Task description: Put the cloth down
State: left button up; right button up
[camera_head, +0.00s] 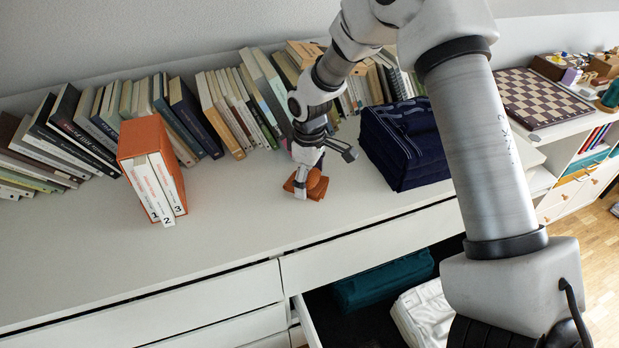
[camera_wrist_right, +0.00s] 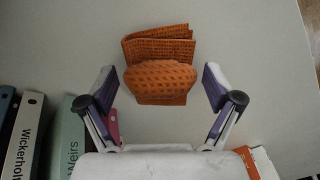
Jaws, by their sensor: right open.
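The orange cloth (camera_head: 316,187) lies on the white cabinet top (camera_head: 230,215), between the books and the front edge. My right gripper (camera_head: 322,170) is just above and around it, with fingers spread. In the right wrist view the orange cloth (camera_wrist_right: 160,50) is folded, with a rounded bulge on the near side. The open fingers of my right gripper (camera_wrist_right: 160,85) stand on both sides of it, apart from it. My left gripper is not in view.
A stack of navy cloths (camera_head: 405,145) stands right of the gripper. An orange box with books (camera_head: 140,140) stands left. A row of books (camera_head: 240,105) runs along the back. Below, an open drawer (camera_head: 305,325) holds a teal cloth (camera_head: 380,282) and a white one (camera_head: 425,312).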

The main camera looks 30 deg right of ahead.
aim_at(310, 173)
notch_tip(310, 173, up, 12)
jog(key=shift+r+p, duration=0.15)
jog(key=shift+p, duration=0.25)
dwell(0.3)
